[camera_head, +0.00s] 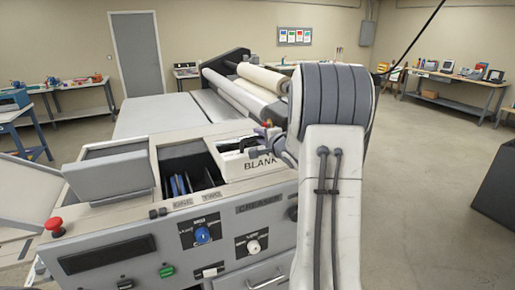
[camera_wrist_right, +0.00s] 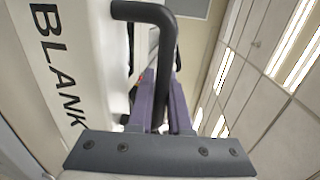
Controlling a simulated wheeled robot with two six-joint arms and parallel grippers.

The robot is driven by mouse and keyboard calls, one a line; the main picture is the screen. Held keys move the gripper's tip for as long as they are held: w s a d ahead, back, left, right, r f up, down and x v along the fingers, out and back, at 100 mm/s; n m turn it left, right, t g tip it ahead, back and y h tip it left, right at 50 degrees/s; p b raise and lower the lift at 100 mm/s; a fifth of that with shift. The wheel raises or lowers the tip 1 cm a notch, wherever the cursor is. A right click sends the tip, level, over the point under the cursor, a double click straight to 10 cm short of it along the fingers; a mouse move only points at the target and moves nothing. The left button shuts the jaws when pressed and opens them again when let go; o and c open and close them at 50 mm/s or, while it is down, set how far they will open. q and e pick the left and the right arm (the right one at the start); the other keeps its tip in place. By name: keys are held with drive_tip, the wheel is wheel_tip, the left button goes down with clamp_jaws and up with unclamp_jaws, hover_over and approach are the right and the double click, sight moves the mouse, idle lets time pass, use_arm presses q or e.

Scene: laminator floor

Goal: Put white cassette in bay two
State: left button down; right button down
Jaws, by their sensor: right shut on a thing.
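The white cassette (camera_head: 262,163), with BLANK in black letters, is at the right of the open bays on the machine's top. Its white face and lettering also fill the left of the right wrist view (camera_wrist_right: 58,70). My right gripper (camera_head: 266,138) is shut on the cassette's black handle (camera_wrist_right: 150,14). Whether the cassette's underside touches the machine is hidden. The plates ONE and TWO sit before the open bays. Bay one holds something blue (camera_head: 178,185). Bay two (camera_head: 207,172) is a dark slot beside it, left of the cassette. My left gripper is out of view.
A raised grey lid (camera_head: 113,177) stands left of the bays. The front panel (camera_head: 130,245) carries a red stop button (camera_head: 54,226), a blue knob (camera_head: 202,235) and a white knob (camera_head: 253,246). Rollers (camera_head: 235,95) lie behind. Open floor is to the right.

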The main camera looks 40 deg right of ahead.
sight(260, 147)
wheel_tip(260, 147, down, 3)
drive_tip(key=shift+p, duration=0.35)
drive_tip(key=shift+f, duration=0.45)
drive_tip(key=c, duration=0.8)
unclamp_jaws()
drive_tip(key=shift+f, duration=0.2)
drive_tip(key=shift+c, duration=0.2)
drive_tip(key=shift+r, duration=0.2)
drive_tip(key=b+v, duration=0.2)
drive_tip(key=v, duration=1)
drive_tip(key=shift+a, duration=0.15)
